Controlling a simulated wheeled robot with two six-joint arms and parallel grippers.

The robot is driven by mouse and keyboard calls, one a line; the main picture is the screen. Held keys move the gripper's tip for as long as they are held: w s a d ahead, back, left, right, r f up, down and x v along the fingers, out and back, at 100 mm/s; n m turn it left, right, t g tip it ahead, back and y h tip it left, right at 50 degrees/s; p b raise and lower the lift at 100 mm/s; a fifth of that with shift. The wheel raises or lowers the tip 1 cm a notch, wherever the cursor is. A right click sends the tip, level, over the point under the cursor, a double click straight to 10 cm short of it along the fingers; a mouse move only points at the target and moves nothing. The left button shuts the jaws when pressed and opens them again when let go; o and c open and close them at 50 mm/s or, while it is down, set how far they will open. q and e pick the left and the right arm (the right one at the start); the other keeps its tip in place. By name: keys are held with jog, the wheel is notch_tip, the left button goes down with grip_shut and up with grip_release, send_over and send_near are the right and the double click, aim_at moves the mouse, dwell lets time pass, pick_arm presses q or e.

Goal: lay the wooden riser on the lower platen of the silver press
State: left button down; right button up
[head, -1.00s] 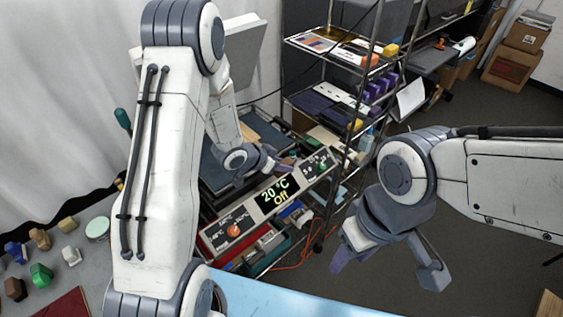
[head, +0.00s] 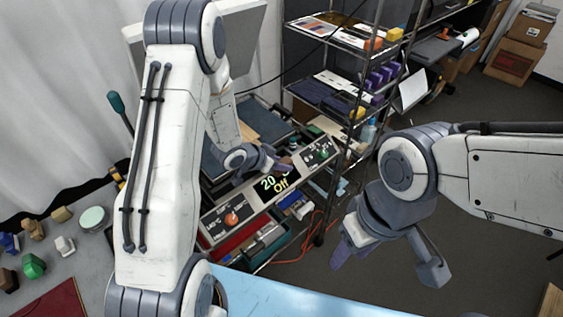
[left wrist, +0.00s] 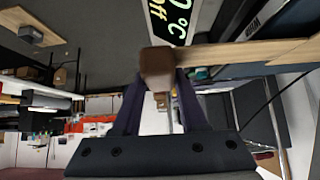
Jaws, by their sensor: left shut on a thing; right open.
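My left gripper (head: 280,162) is shut on a small brown wooden block, seemingly the riser, which shows in the left wrist view (left wrist: 157,66) between the fingertips. It is held near the press's front panel; the height of the gap below it cannot be told. The silver press (head: 240,212) has a sloping panel with a "20 °C Off" display, partly hidden by my left gripper. Dark flat plates lie behind the panel, mostly covered by my left arm, so the lower platen is not clear. My right gripper (head: 390,265) is open and empty, right of the press.
A tan wooden board (head: 265,122) lies behind the panel and shows in the left wrist view (left wrist: 250,52). A wire shelf rack (head: 345,105) with supplies stands close at the right. Small coloured blocks (head: 33,265) lie at lower left. A light blue surface (head: 290,298) is in front.

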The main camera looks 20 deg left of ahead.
pick_arm(q)
jog(key=shift+f+b, duration=0.5)
jog(key=shift+f, duration=0.3)
jog(key=shift+c, duration=1.8)
grip_release()
jog(key=shift+r, duration=0.1)
